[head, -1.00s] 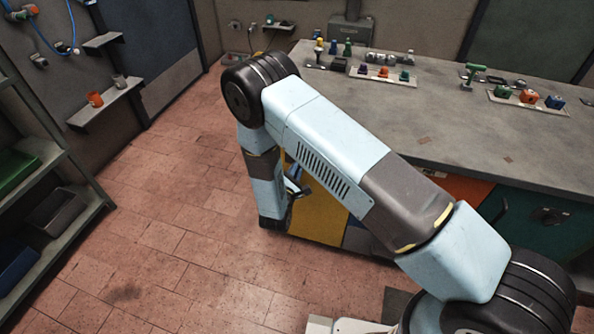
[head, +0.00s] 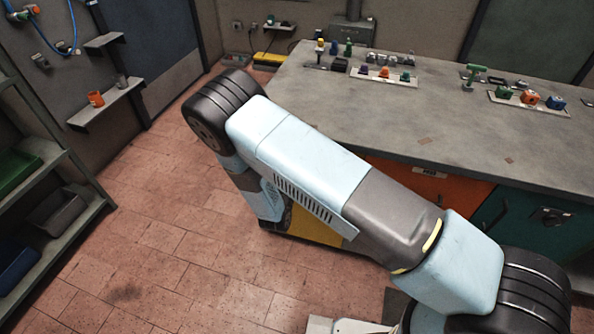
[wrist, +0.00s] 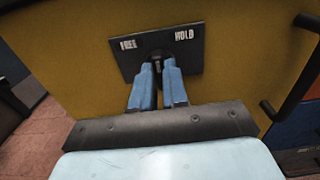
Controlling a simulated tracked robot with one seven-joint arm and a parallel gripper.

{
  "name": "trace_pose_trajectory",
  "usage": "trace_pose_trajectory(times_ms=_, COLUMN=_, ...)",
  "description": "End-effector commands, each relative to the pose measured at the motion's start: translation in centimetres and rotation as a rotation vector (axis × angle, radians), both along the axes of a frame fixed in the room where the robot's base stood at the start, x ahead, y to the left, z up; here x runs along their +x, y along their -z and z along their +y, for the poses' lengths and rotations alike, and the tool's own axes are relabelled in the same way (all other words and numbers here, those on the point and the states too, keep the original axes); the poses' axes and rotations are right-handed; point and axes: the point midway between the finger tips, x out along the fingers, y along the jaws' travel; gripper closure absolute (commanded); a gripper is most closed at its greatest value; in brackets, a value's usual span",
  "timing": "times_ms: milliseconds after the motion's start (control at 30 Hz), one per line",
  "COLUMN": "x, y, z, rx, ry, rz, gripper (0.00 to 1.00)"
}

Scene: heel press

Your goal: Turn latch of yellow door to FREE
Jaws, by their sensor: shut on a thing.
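The yellow door (wrist: 85,70) fills most of the wrist view, and part of it (head: 318,231) shows below my arm in the head view. A black latch plate (wrist: 125,61) on it carries the words FREE at left and HOLD at right. My gripper (wrist: 161,72) has its two blue fingers at the plate, shut on the dark latch (wrist: 157,62). The latch shows only as a small dark piece between the fingertips, below the gap between the words. Its exact angle is mostly hidden. My arm hides the latch in the head view.
A black door handle (wrist: 294,93) stands out at the door's right side. The grey worktop (head: 450,125) holds several small coloured items. An orange door (head: 430,185) and a teal door (head: 530,222) are to the right. The tiled floor (head: 150,230) at left is clear.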

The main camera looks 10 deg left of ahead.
Motion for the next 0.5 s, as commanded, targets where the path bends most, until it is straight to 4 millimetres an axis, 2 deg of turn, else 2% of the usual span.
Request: trace_pose_trajectory(times_ms=500, x=-0.11, y=0.32, z=0.1, rx=-0.477, ry=0.0, rz=0.044, gripper=1.0)
